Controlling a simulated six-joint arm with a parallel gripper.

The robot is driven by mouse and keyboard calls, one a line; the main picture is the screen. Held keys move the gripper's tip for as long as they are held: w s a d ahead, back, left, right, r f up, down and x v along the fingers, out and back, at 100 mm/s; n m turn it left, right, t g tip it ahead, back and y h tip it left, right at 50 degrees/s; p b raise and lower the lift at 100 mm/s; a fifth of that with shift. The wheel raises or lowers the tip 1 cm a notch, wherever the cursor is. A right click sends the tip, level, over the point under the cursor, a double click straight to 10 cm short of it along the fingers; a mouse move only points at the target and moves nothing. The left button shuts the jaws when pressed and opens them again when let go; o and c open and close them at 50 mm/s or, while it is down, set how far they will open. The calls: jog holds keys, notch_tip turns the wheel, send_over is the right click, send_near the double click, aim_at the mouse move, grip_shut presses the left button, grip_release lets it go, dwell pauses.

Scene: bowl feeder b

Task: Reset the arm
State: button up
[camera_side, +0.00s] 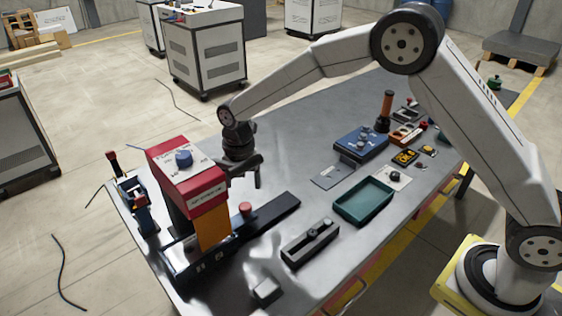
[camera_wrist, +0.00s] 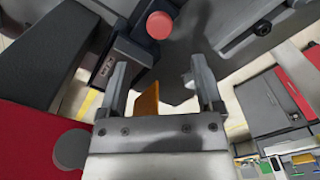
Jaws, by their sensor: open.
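My gripper (camera_side: 244,178) is beside the right side of the red-topped feeder unit (camera_side: 186,178), above the left part of the grey table (camera_side: 290,130). In the wrist view my gripper (camera_wrist: 159,72) has its two fingers spread apart with nothing held between them. An orange panel (camera_wrist: 147,101) shows behind the gap, beside the left finger. The same orange panel (camera_side: 213,227) is on the front of the feeder unit. A red round button (camera_wrist: 160,25) lies beyond the fingertips and also shows in the side view (camera_side: 245,208).
A blue knob (camera_side: 184,158) tops the feeder unit. A teal tray (camera_side: 364,201), a dark slotted block (camera_side: 310,242) and a blue box (camera_side: 361,142) stand to the right. Small parts crowd the table's back right. A white cart (camera_side: 202,50) stands behind the table.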

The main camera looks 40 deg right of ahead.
jog(key=shift+s+d, duration=0.1)
jog(key=s+d+r+m+t, duration=0.1)
jog(key=s+d+m, duration=0.6)
jog(key=s+m, duration=0.4)
jog(key=s+d+r+m+t, duration=0.1)
jog(key=s+d+r+m, duration=0.1)
jog(key=s+d+m, duration=0.5)
jog(key=s+m, duration=0.4)
jog(key=m, duration=0.5)
jog(key=shift+s+d+t, duration=0.15)
jog(key=shift+s+t, duration=0.15)
jog(key=shift+s, duration=0.05)
